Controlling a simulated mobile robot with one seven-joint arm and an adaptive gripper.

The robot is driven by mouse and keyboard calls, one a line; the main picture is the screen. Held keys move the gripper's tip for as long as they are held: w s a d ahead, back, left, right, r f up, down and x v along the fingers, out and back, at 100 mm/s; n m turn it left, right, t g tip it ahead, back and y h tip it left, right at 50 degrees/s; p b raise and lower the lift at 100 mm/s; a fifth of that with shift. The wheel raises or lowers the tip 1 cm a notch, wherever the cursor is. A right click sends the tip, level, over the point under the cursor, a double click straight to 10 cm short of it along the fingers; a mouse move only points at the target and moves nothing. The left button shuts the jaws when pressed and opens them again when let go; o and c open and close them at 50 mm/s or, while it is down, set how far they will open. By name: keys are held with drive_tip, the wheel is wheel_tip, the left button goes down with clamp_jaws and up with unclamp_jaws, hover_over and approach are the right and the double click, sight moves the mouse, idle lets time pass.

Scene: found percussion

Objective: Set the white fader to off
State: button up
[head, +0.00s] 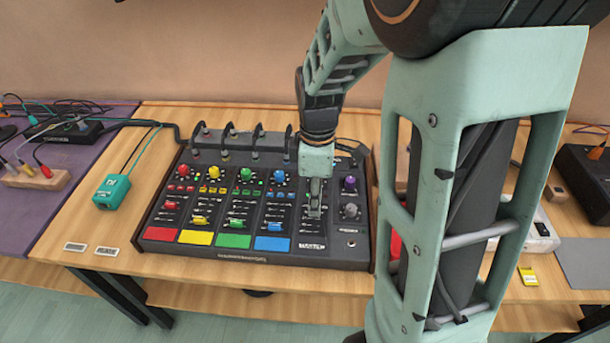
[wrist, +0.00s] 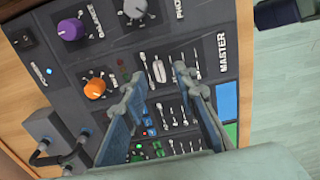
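A dark mixer (head: 185,239) lies on the wooden table, with coloured pads along its front. In the wrist view its panel (wrist: 195,28) is seen turned, with the word MASTER at the right. The white fader (wrist: 158,71) shows in the wrist view between my two fingertips, near a long slot. My gripper (wrist: 159,77) is open, with one finger on each side of the fader and a gap to it. In the head view my gripper (head: 314,208) points down over the right part of the mixer and hides the white fader there.
Purple (wrist: 71,29), grey (wrist: 135,8) and orange (wrist: 95,89) knobs sit close to my fingers in the wrist view. Other coloured faders lie to the left in the head view. A teal box (head: 112,191) stands left of the mixer. Cables run behind it.

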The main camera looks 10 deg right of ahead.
drive_tip(key=shift+f, duration=1)
clamp_jaws()
